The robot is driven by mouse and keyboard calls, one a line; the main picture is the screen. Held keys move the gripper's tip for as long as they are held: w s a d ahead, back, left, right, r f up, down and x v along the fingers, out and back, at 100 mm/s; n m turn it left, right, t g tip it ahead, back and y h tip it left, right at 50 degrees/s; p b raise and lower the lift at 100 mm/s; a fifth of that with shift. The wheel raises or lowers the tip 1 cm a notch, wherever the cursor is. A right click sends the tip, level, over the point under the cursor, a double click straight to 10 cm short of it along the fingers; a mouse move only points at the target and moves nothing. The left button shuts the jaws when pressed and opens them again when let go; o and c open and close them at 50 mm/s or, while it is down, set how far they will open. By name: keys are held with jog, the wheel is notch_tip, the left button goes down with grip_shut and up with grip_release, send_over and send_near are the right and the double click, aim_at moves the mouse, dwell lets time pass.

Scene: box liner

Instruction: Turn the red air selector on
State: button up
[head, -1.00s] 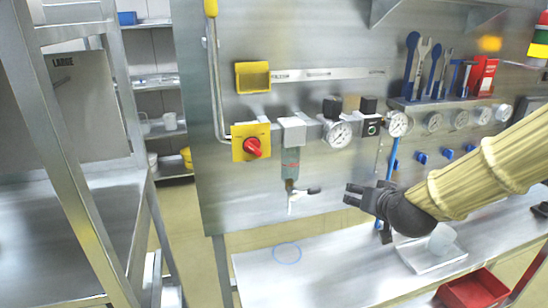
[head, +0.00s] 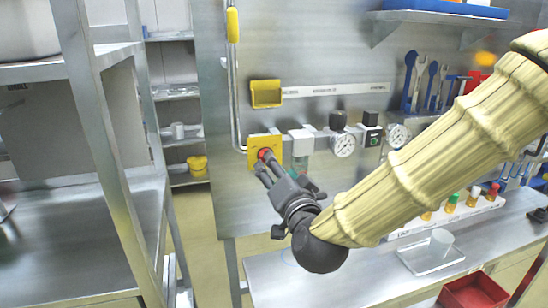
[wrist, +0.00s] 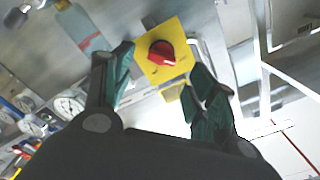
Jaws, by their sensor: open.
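The red air selector (head: 265,153) is a round red knob on a yellow square plate (head: 252,158) on the metal panel. In the wrist view the red knob (wrist: 161,52) shows with its raised grip tilted, on the yellow plate (wrist: 177,66). My gripper (head: 265,172) is open and points up at the knob. In the wrist view its two green-padded fingers (wrist: 163,85) stand apart, with the knob beyond the tips and between them. The fingers partly cover the plate in the head view. I cannot tell whether a fingertip touches the knob.
A filter unit (head: 301,145) and pressure gauges (head: 343,145) sit right of the plate, close to my gripper. A vertical pipe (head: 234,90) runs just left of it. A yellow holder (head: 266,94) is above. A metal shelf rack (head: 115,150) stands at the left.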

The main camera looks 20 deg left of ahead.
jog(key=shift+p+x, duration=0.95)
jog(key=shift+x, duration=2.15)
jog(key=shift+s+a, duration=0.1)
jog(key=shift+c, duration=0.2)
